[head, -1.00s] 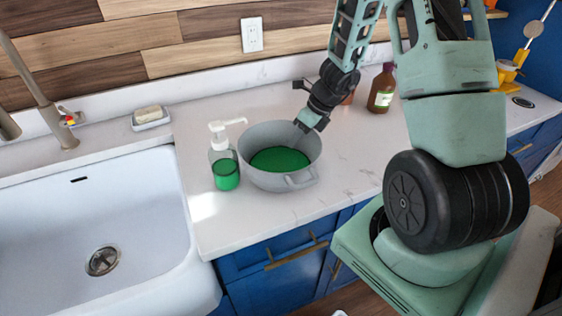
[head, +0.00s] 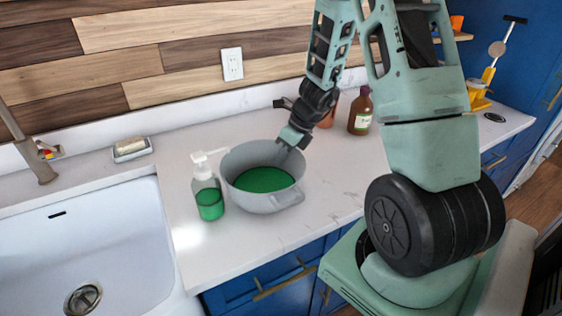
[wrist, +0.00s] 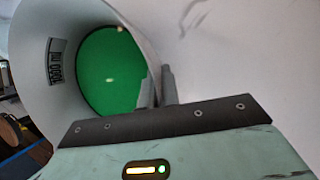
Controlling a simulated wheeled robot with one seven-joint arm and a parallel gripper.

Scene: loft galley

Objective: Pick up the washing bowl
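The washing bowl (head: 278,203) is a grey round bowl with a green inside and a small handle at its front right. It is at the counter's front, right of a soap dispenser (head: 208,190). My gripper (head: 287,147) is at the bowl's back-right rim. In the wrist view, the bowl (wrist: 30,75) fills the upper left. There my gripper's fingers (wrist: 160,87) are close together, with the rim's wall appearing pinched between them. I cannot clearly tell whether the bowl's base is clear of the counter.
The dispenser, with green liquid, stands close to the bowl's left side. A white sink (head: 85,235) is at the left, with a soap dish (head: 130,149) behind it. A brown bottle (head: 360,112) stands behind my arm. The counter (head: 335,190) right of the bowl is clear.

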